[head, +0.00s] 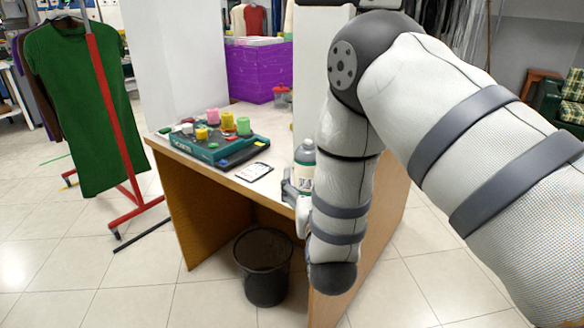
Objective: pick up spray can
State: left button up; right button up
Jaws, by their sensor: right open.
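A grey-green container with a grey cap and a pale label, likely the spray can (304,160), stands upright near the table's front right edge. My right arm hides its right side and lower part. My right gripper (289,186) is open at the table's front edge, just in front of and left of the can's base. The arm hides most of the gripper, so I cannot tell whether it touches the can. My left gripper is not in view.
The wooden table (183,155) also holds a green box game (207,148) with several coloured spools and a white card (254,172). A black bin (264,285) stands below. A red garment rack (111,125) is at left, a white pillar (309,75) behind.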

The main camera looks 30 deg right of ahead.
aim_at(310, 167)
jog(key=x, duration=0.9)
jog(key=shift+w+b, duration=0.2)
jog(key=shift+b, duration=0.1)
jog(key=c, duration=1.4)
jog(key=shift+c, duration=0.2)
